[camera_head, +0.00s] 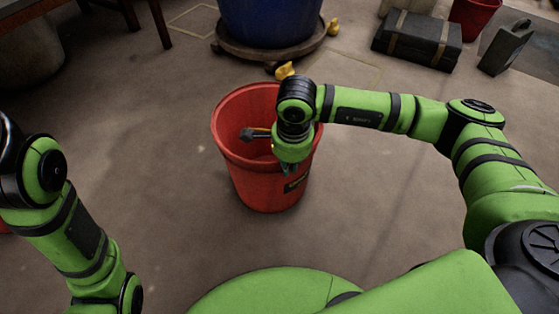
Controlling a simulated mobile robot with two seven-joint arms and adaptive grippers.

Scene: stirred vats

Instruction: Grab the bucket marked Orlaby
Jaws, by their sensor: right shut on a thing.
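A red bucket (262,187) stands upright on the floor in front of me, in the middle of the head view. A small dark label sits on its lower right side, too small to read. My right gripper (289,168) is at the bucket's near right rim, pointing down, and is shut on the bucket. The wrist above it hides part of the rim and the fingertips are partly hidden. My left arm comes in at the left edge, and its gripper is out of the frame.
A blue vat (270,20) on a round wheeled base (232,47) stands behind the bucket. A dark case (417,38), a grey box-like object (507,48) and another red bucket (474,16) are at the upper right. Table legs show at the upper left. The floor around the bucket is clear.

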